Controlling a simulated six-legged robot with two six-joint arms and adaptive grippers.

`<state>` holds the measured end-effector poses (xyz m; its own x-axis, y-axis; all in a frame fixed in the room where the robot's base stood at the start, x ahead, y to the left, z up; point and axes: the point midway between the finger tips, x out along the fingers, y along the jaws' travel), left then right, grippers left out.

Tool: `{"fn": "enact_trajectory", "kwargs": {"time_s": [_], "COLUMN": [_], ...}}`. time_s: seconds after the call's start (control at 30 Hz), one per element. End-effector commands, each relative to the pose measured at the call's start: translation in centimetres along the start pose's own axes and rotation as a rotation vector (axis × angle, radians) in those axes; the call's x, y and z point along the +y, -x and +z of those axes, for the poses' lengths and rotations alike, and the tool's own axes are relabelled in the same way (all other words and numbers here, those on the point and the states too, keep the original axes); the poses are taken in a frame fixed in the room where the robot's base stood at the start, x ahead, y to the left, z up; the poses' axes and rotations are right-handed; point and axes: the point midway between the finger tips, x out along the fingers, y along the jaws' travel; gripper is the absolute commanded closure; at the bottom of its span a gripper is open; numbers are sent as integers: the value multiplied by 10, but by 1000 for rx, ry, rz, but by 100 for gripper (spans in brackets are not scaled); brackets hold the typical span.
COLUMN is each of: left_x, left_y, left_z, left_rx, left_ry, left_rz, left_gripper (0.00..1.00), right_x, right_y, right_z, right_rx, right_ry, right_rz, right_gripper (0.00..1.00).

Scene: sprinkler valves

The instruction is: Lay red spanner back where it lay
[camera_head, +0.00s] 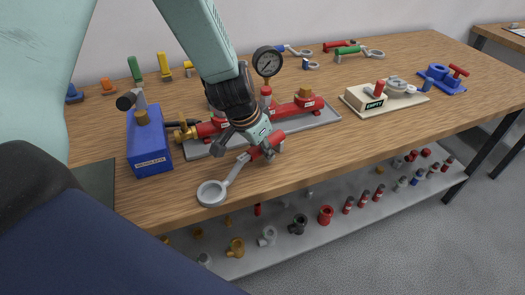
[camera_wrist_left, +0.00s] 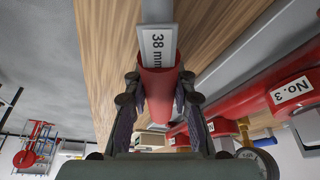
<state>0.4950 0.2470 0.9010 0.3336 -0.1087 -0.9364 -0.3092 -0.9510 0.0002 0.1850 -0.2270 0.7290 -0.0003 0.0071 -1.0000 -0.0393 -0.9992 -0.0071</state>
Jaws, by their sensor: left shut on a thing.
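The red spanner (camera_head: 237,172) has a red handle, a grey shaft and a grey ring head (camera_head: 212,193). My left gripper (camera_head: 262,148) is shut around its red handle, which also shows between the fingers in the left wrist view (camera_wrist_left: 158,92), by a "38 mm" label. The ring points to the front left, over the table's front edge area. I cannot tell whether the spanner touches the wood. My right gripper is in neither view.
Behind the spanner, a red valve assembly (camera_head: 282,110) with a gauge (camera_head: 267,62) stands on a grey plate (camera_head: 325,114). A blue box (camera_head: 150,148) stands left. An "EMPTY" board (camera_head: 352,98) lies right. Green-handled (camera_head: 347,50) and red-handled (camera_head: 335,44) tools lie behind. Bare wood (camera_head: 335,145) lies front right.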

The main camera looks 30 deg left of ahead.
Motion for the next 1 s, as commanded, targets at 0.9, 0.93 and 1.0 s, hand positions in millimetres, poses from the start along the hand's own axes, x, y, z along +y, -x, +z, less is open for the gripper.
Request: {"fn": "enact_trajectory", "kwargs": {"time_s": [0.9,0.93,1.0], "left_x": [0,0,0], "left_y": [3,5,11], "left_z": [-1,-1,-1], "left_rx": [0,0,0], "left_ry": [0,1,2], "left_rz": [0,0,0], "left_gripper": [53,53,53], "right_x": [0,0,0], "right_y": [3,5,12], "right_z": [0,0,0], "right_rx": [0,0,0], "right_ry": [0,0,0], "right_rz": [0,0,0], "right_gripper": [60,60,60]}}
